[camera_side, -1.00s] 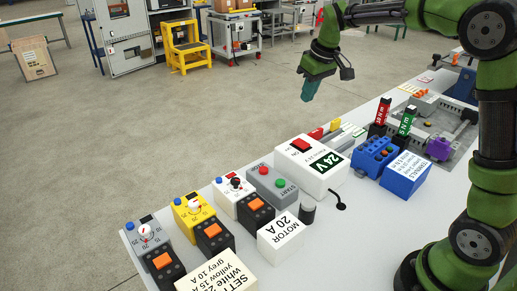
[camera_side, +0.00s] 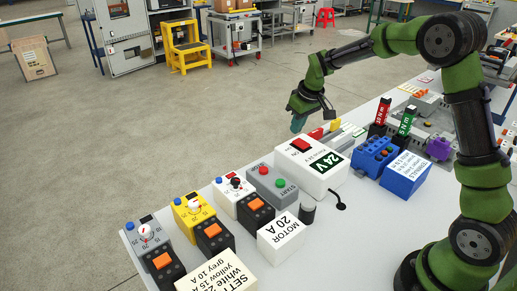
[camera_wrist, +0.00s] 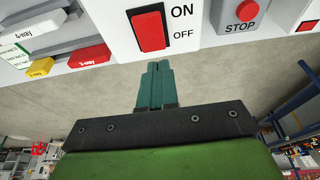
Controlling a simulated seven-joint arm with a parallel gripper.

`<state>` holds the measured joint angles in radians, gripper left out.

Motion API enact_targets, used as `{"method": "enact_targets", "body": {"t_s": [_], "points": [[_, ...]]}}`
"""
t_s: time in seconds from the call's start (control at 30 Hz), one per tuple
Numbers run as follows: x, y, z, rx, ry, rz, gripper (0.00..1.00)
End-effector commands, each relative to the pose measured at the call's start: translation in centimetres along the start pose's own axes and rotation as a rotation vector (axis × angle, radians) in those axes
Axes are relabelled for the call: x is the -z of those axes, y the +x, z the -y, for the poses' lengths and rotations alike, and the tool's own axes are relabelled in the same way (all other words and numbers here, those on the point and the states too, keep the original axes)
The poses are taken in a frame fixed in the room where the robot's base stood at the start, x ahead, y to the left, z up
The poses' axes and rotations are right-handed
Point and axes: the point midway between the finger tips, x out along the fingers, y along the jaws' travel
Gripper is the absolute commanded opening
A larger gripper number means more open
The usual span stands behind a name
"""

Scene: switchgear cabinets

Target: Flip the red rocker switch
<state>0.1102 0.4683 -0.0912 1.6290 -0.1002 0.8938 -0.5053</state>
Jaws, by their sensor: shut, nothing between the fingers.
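The red rocker switch (camera_side: 300,144) sits on the top of the white 24 V box (camera_side: 322,176), towards its far edge. In the wrist view the red rocker (camera_wrist: 151,31) stands in a dark frame on the white face, with ON and OFF printed to its right. My gripper (camera_side: 298,124) is above and just behind the box's far edge in the side view, apart from the rocker. In the wrist view its teal fingers (camera_wrist: 156,68) are together, empty, and point towards the OFF end of the rocker. Nothing hides the rocker in either view.
A grey box with a red STOP button (camera_wrist: 240,10) and a green START button (camera_side: 280,183) is beside the white box. Red and yellow labelled pieces (camera_wrist: 88,56) lie on its other side. Blue terminal block (camera_side: 374,158) and upright red and green tags stand farther right.

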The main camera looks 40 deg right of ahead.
Motion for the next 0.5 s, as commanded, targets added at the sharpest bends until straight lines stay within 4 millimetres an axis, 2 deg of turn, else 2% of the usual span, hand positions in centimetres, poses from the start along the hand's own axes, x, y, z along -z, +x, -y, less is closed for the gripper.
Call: {"method": "enact_targets", "body": {"t_s": [0.2, 0.5], "points": [[-0.6, 2.0, 0.0, 0.001, 0.001, 0.001, 0.00], [-0.7, 2.3, 0.0, 0.000, 0.000, -0.001, 0.00]]}}
